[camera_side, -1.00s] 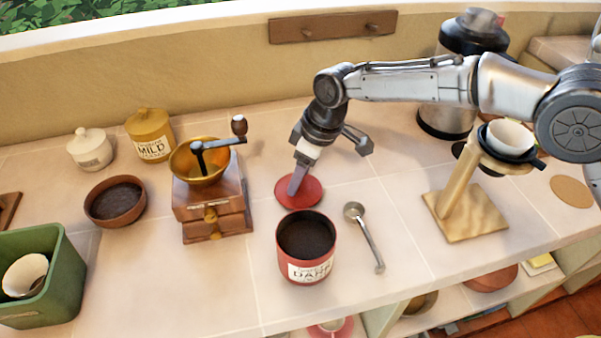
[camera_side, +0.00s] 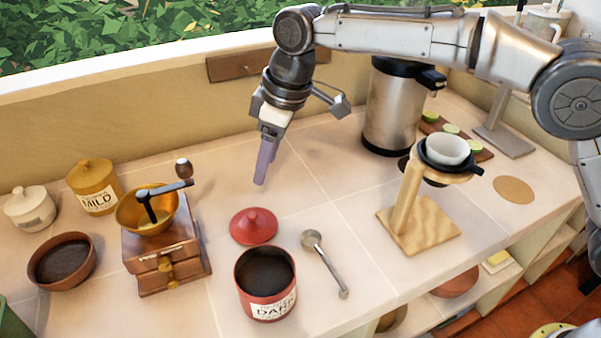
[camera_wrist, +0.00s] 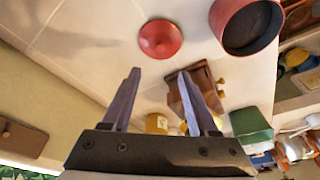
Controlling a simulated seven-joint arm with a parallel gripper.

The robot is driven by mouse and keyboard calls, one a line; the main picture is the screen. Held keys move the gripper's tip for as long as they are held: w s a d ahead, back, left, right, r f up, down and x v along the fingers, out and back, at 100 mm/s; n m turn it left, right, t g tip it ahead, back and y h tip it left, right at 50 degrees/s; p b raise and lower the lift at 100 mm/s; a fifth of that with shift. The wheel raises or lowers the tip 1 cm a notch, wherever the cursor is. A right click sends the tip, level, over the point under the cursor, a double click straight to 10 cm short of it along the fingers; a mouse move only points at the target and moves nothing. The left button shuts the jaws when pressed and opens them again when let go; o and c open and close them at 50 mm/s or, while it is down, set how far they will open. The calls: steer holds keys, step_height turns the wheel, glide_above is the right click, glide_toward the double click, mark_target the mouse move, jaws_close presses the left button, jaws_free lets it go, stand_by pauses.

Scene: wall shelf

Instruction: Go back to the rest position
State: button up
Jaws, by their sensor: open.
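My gripper (camera_side: 264,160) hangs above the counter, behind and above the red lid (camera_side: 254,226), and touches nothing. In the wrist view its two fingers (camera_wrist: 162,100) stand apart with nothing held between them. The red lid lies flat on the counter, knob up, and it also shows in the wrist view (camera_wrist: 160,39). The red canister (camera_side: 267,292) labelled DARK stands open just in front of the lid, full of dark grounds. It shows at the top of the wrist view (camera_wrist: 226,8).
A wooden grinder (camera_side: 160,252) and brown bowl (camera_side: 62,261) stand to the left. A metal scoop (camera_side: 325,265) lies right of the canister. A wooden dripper stand (camera_side: 415,228) and steel dispenser (camera_side: 390,108) are to the right. A wall rack (camera_side: 233,66) is behind my gripper.

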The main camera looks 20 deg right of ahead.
steer(key=d+r+m+t, duration=0.2)
steer(key=d+r, duration=0.9)
steer(key=s+d+r+m+t, duration=0.15)
steer(key=s+d+r, duration=0.35)
steer(key=s+d, duration=0.65)
steer(key=s+d+f+m+h, duration=0.2)
steer(key=s+d+f+m, duration=0.2)
steer(key=s+d, duration=0.65)
steer(key=s+d+f+m, duration=0.1)
steer(key=s+f+m, duration=0.2)
steer(key=s+f, duration=0.6)
step_height(320, 180, down, 3)
steer(key=shift+d+r+h, duration=0.15)
steer(key=shift+d+h, duration=0.15)
steer(key=shift+d, duration=0.05)
